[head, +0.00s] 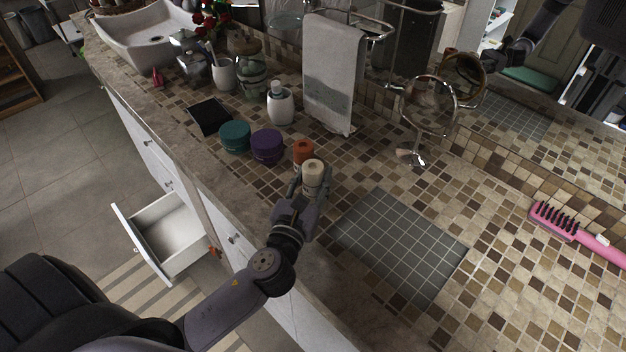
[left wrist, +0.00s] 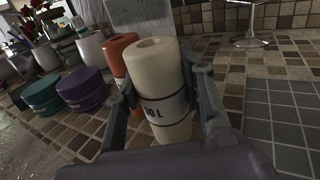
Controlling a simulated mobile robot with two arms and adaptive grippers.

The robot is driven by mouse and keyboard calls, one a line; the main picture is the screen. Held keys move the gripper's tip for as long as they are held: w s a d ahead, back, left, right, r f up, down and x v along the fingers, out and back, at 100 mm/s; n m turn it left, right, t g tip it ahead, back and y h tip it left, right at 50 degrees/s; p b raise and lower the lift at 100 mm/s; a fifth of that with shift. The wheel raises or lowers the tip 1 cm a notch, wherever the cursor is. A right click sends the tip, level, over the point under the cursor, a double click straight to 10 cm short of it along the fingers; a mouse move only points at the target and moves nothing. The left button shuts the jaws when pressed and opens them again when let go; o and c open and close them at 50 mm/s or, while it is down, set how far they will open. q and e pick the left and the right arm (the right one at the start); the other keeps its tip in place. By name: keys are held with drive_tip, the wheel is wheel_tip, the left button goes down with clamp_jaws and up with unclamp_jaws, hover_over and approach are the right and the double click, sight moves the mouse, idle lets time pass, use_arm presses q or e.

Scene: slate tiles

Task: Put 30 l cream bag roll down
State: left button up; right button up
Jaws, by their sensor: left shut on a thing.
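The cream bag roll (head: 313,174) is upright between the fingers of my left gripper (head: 311,188), which is shut on it. Whether the cream roll's base touches the tiled counter is hard to tell. My right gripper is not clearly in view.
A grey tile mat (head: 400,245) lies bare to the right of the gripper. Purple (head: 267,147) and teal (head: 235,136) jars stand left of the rolls. A round mirror (head: 428,108) and pink brush (head: 575,232) are farther right. A drawer (head: 165,235) stands open below.

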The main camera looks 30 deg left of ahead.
use_arm(q)
drive_tip(key=shift+r, duration=0.1)
drive_tip(key=o, duration=1.2)
